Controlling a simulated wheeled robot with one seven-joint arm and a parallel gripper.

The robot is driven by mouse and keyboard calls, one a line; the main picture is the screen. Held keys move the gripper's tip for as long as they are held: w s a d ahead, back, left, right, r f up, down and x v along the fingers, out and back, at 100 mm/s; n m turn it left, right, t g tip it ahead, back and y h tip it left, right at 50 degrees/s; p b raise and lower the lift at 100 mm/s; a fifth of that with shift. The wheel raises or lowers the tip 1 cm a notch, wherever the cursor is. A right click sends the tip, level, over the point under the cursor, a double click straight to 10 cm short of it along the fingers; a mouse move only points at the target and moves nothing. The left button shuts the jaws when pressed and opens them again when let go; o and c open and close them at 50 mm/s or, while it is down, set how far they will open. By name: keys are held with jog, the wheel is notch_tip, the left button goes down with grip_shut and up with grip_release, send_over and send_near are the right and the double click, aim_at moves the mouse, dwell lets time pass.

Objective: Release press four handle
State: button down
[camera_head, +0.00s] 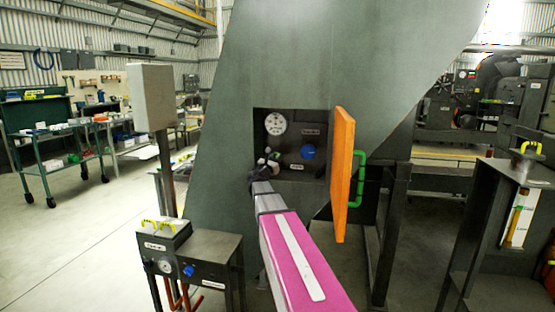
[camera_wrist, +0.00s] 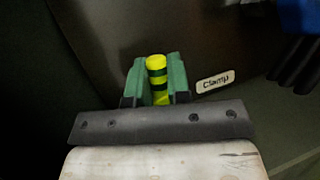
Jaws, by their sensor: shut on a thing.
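In the wrist view my gripper (camera_wrist: 157,78) has its two green fingers shut on a yellow handle (camera_wrist: 157,64) with dark bands. A label reading "Clamp" (camera_wrist: 215,81) is on the dark panel just right of it. In the head view my gripper (camera_head: 262,172) reaches into a recessed panel (camera_head: 318,165) in the big grey-green machine (camera_head: 290,60). The panel has a round white gauge (camera_head: 275,123) and a blue knob (camera_head: 308,152). The handle is too small and covered to make out there.
An open orange door (camera_head: 343,175) with a green handle (camera_head: 361,180) stands right of the recess, close to my arm. A small control box (camera_head: 163,252) with a gauge stands at lower left. A grey post box (camera_head: 150,98) rises behind it. Floor at left is clear.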

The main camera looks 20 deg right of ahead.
jog(key=shift+a+n+t, duration=0.1)
jog(key=shift+n+t, duration=0.2)
jog(key=shift+n, duration=0.7)
jog(key=c, duration=1.1)
grip_release()
jog(key=v, duration=1)
jog(key=shift+s+a+f, duration=0.15)
jog(key=shift+s+a, duration=0.1)
jog(key=shift+s, duration=0.05)
